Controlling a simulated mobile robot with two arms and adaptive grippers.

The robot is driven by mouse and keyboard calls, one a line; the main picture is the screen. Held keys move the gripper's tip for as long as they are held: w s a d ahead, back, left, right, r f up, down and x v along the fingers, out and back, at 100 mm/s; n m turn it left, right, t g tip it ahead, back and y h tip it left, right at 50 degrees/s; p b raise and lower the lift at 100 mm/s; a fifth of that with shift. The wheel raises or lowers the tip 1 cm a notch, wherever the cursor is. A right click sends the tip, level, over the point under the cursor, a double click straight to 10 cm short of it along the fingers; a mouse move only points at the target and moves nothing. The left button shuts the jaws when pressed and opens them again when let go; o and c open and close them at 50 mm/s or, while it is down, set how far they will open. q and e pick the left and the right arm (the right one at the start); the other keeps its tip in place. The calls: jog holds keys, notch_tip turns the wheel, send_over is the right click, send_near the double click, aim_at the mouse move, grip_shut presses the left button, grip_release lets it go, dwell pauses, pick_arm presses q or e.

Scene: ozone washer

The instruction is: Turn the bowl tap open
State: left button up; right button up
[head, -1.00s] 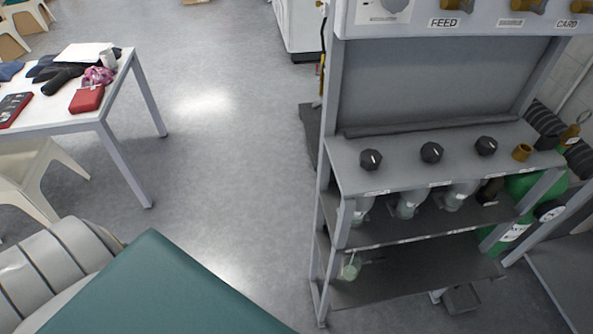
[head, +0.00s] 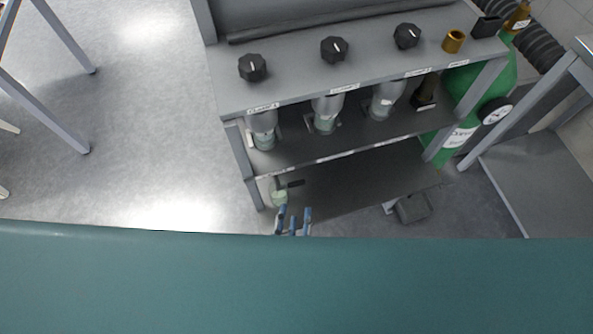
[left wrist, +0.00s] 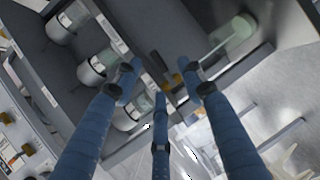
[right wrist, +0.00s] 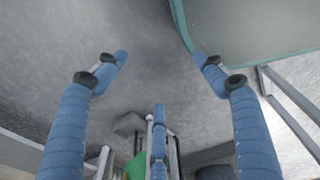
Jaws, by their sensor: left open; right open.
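A small pale green glass bowl (head: 279,198) is at the left end of the rack's lower level. A dark handle (head: 294,184) shows beside it. In the left wrist view, a pale green glass cup (left wrist: 238,30), apparently the same bowl, lies beyond the fingers at upper right. A small orange-brown and dark fitting (left wrist: 172,80) shows between the fingertips; I cannot tell whether it is the tap. My left gripper (head: 293,218) is open, just below the bowl in the head view, with no clear contact. My right gripper (right wrist: 160,75) is open and empty over grey floor.
The rack top carries several black knobs (head: 334,49) and a brass fitting (head: 454,41). Glass bottles (head: 327,110) stand on the shelf below. A green cylinder (head: 468,110) is at right. My teal body covers the lower head view. Floor (head: 150,130) left of the rack is clear.

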aim_at(295, 185)
pick_arm(q)
jog(key=shift+n+y, duration=0.4)
jog(key=shift+n, duration=0.2)
jog(key=x, duration=0.2)
jog(key=r+p+x, duration=0.1)
jog(key=x, duration=0.4)
jog(key=shift+w+a+r+p, duration=0.2)
jog(key=shift+w+a+p, duration=0.1)
jog(key=shift+w+a, duration=0.05)
jog(key=x, duration=0.2)
jog(key=shift+w+f, duration=0.15)
jog(key=shift+w, duration=0.1)
jog(key=shift+w+f, duration=0.1)
jog(key=shift+w, duration=0.05)
pick_arm(e)
jog(key=shift+s+a+r, duration=0.75)
jog(key=shift+s, duration=0.25)
